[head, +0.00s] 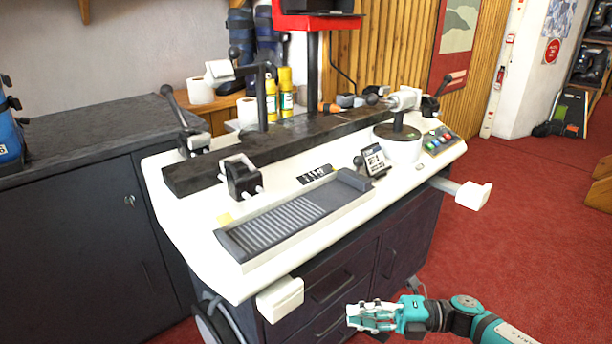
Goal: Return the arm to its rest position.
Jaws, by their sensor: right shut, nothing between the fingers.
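My right gripper (372,316) is at the bottom of the head view, right of centre. Its teal arm comes in from the lower right corner. The gripper is shut and empty, in front of the bench's dark drawers and below the level of the white bench top. It appears apart from the bench, though the exact gap is hard to judge. The binding bench (190,215) has a white top with a grey ribbed tray (285,222) and a long dark bar (285,142) across it. My left gripper is not in view.
White blocks stick out from the bench at its front corner (280,299) and right side (473,195). A dark cabinet (70,240) stands at left. Yellow cans (286,92) and a white roll (200,90) are behind. The red carpet (530,240) at right is largely clear.

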